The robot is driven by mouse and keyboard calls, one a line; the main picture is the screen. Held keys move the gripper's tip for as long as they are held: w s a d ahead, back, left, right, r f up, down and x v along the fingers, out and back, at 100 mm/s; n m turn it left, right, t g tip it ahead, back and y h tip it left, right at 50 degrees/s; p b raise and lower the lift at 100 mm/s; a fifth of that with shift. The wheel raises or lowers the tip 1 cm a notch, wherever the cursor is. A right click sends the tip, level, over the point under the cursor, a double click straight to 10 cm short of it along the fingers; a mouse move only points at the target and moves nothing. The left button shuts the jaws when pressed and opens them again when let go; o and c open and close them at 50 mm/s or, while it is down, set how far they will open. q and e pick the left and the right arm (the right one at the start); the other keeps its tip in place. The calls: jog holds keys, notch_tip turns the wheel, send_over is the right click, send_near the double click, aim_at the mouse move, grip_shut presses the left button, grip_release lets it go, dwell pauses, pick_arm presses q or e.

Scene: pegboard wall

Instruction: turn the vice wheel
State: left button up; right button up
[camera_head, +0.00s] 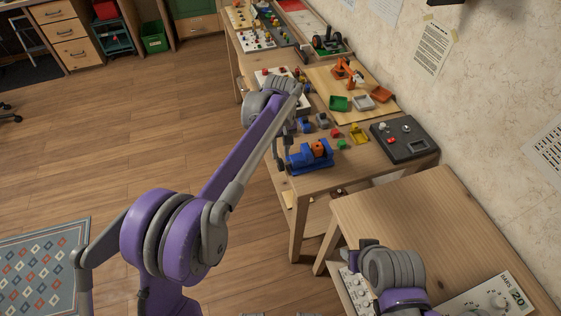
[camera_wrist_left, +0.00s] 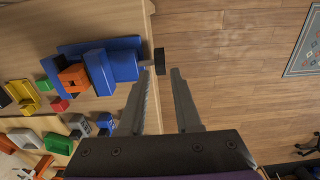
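The blue vice (camera_head: 310,158) stands at the near left edge of the far table with an orange block (camera_head: 318,147) in its jaws. In the left wrist view the vice (camera_wrist_left: 122,62) shows its dark wheel (camera_wrist_left: 159,62) on a short shaft, sticking out past the table edge. My left gripper (camera_wrist_left: 163,76) is open and empty, its fingertips just short of the wheel; the wheel lies ahead of the gap, closer to the left finger. In the head view the left gripper (camera_head: 279,150) is beside the vice, and the wheel is hard to make out. My right wrist (camera_head: 392,268) is over the near table; its fingers are not clear.
Small coloured blocks (camera_head: 341,144) and a yellow part (camera_head: 358,133) lie near the vice. A dark box with knobs (camera_head: 405,138) and a board with trays and an orange robot arm (camera_head: 347,72) are further back. The floor (camera_head: 150,110) left of the tables is clear.

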aim_at(281, 161)
pick_arm(q)
notch_tip(281, 161, down, 6)
jog(key=shift+r, duration=0.1)
grip_shut()
dwell(0.4)
